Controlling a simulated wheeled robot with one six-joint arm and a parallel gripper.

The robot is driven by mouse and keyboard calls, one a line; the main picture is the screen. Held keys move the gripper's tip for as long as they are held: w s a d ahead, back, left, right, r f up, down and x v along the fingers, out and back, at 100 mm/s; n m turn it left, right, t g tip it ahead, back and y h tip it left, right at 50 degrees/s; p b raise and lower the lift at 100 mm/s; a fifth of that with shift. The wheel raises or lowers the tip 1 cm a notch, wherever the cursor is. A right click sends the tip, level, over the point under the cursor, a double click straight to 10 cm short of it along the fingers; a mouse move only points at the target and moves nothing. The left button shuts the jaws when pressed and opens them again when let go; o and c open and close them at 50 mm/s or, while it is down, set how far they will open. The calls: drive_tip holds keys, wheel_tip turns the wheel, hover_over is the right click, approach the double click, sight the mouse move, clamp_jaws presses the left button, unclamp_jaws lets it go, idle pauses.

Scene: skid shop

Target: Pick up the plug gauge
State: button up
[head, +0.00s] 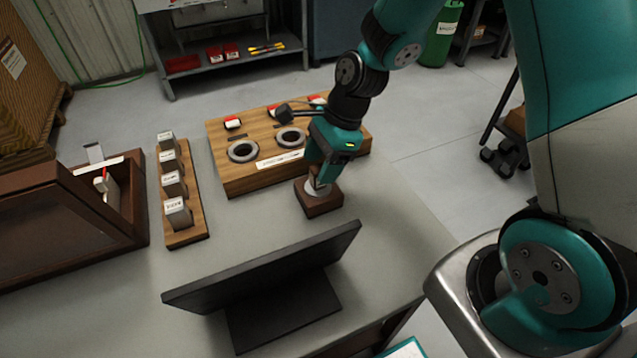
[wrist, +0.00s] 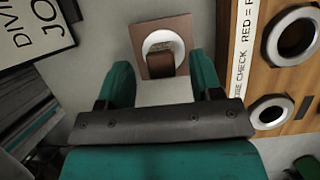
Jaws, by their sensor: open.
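My gripper (head: 317,178) is open above a small brown wooden block (head: 320,206) with a pale round disc (head: 317,188) on top. In the wrist view the block (wrist: 139,40) and disc (wrist: 153,38) lie just beyond the fingertips (wrist: 162,68). A small brown upright piece (wrist: 162,65) shows over the disc, roughly centred between the fingers and apart from both. I cannot tell for sure whether this piece is the plug gauge. In the head view the fingers hide most of it.
Behind the block is a wooden board (head: 240,183) with two grey rings (head: 243,151). A rack (head: 185,237) of several labelled blocks stands left. A dark wooden box (head: 130,215) is farther left. A black monitor-like panel (head: 262,270) stands in front. The bench between is clear.

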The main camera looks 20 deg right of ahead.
drive_tip(key=x, duration=0.3)
drive_tip(key=shift+a+f, duration=0.1)
drive_tip(key=shift+f, duration=0.2)
drive_tip(key=c, duration=1.1)
clamp_jaws()
drive_tip(key=shift+w+r, duration=0.1)
